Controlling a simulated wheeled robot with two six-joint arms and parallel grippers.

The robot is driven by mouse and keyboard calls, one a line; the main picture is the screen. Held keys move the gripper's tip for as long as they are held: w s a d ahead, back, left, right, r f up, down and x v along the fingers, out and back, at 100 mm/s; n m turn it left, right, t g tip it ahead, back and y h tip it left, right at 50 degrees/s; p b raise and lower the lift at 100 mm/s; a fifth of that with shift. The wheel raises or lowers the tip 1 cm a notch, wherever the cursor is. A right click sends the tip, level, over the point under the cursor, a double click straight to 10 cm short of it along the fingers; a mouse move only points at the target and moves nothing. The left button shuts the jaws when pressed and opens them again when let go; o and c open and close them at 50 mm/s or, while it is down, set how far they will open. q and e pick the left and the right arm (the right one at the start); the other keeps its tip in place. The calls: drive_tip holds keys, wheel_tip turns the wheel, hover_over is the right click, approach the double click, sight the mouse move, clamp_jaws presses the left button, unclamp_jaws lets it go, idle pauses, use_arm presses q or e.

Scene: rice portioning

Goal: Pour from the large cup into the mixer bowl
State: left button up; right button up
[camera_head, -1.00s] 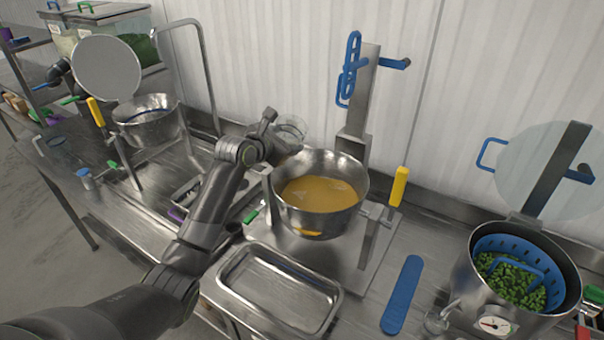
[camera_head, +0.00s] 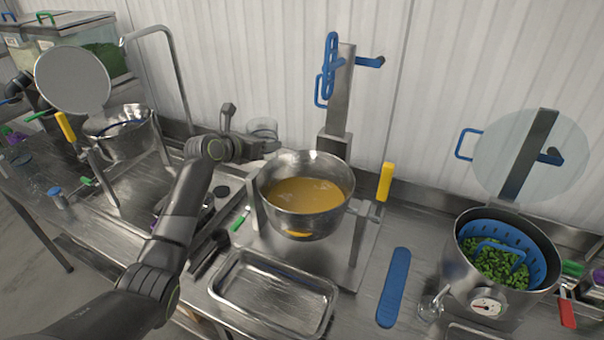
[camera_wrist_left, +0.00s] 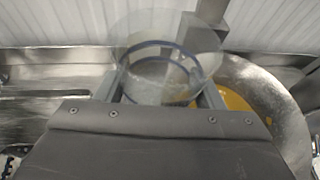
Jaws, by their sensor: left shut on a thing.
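The large cup (camera_head: 263,127) is clear and stands out faintly against the wall in the head view, just left of and behind the mixer bowl's rim. It also shows in the left wrist view (camera_wrist_left: 160,45), between the two fingers. I cannot tell whether anything is left in it. My left gripper (camera_head: 266,147) is shut on the cup and holds it above the counter. The mixer bowl (camera_head: 305,222) is steel and holds yellow-orange liquid; its edge shows at the right of the left wrist view (camera_wrist_left: 290,115). My right gripper is not in view.
An empty steel tray (camera_head: 228,290) lies in front of the bowl. The mixer's post (camera_head: 338,100) rises behind it. A blue flat tool (camera_head: 394,287) lies to the right, beside a pot (camera_head: 460,280) with a blue basket of green pieces. Another bowl (camera_head: 122,140) stands at left.

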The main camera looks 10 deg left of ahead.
use_arm(q)
drive_tip(key=shift+s, duration=0.1)
drive_tip(key=shift+s+d+r, duration=0.4)
drive_tip(key=shift+s+r, duration=0.1)
drive_tip(key=shift+s, duration=1.45)
drive_tip(key=shift+s+d+r, duration=0.45)
drive_tip(key=shift+s+r, duration=0.05)
drive_tip(key=shift+s, duration=1.4)
drive_tip(key=shift+s+d+r, duration=0.4)
drive_tip(key=shift+s+r, duration=0.1)
drive_tip(key=shift+s, duration=1.45)
